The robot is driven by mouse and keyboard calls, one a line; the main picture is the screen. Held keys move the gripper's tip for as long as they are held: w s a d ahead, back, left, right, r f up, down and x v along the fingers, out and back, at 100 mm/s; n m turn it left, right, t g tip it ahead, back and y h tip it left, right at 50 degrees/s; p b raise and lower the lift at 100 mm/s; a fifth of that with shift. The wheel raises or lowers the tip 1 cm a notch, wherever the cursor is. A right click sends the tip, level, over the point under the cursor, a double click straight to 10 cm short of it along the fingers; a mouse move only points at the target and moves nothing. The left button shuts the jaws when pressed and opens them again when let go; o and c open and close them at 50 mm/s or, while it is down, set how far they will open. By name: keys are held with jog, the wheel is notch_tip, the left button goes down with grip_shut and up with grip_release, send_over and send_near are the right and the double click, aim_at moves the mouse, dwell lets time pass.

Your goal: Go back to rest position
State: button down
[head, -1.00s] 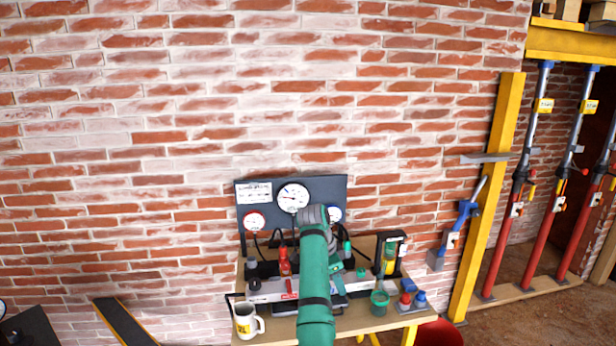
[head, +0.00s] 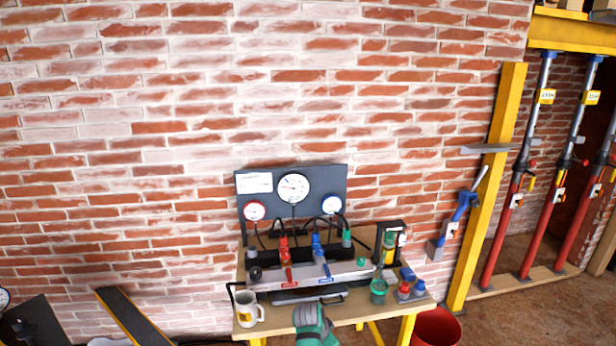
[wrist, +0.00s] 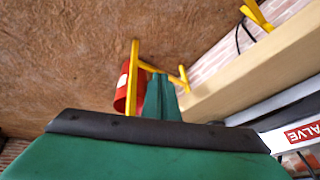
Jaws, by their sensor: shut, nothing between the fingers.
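In the head view only a short green and grey piece of my arm shows at the bottom centre, in front of the bench's near edge. The wooden workbench (head: 350,313) carries a gauge board (head: 262,207), a red-handled valve (head: 286,262) and a blue-handled valve (head: 320,258). In the wrist view green arm parts of mine with a dark edge fill the lower part. The bench edge (wrist: 235,75) and a red VALVE label (wrist: 301,133) show at the right.
A red bucket (head: 436,327) is on the floor at right, also in the wrist view (wrist: 122,92). Yellow post (head: 490,190) and red props stand further right.

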jog(key=s+a+f+n+t+y, duration=0.1)
jog(key=s+a+f+n+t, duration=0.2)
jog(key=s+f, duration=1.05)
jog(key=s+a+n+t+y, duration=0.1)
jog(key=s+a+n+t, duration=0.1)
jog(key=s, duration=1)
jog(key=s+a+n+t, duration=0.1)
jog(key=s+n+t, duration=0.1)
jog(key=s, duration=1)
jog(key=s+r+n+t, duration=0.2)
jog(key=s+r, duration=0.8)
jog(key=r, duration=0.2)
jog(key=s+r+n+t+y, duration=0.1)
jog(key=s+r+t, duration=0.1)
jog(key=s+r, duration=0.8)
notch_tip(320, 180, up, 4)
jog(key=shift+s+a+f+n, duration=0.2)
jog(key=shift+s+f+n, duration=0.1)
jog(key=shift+n, duration=0.1)
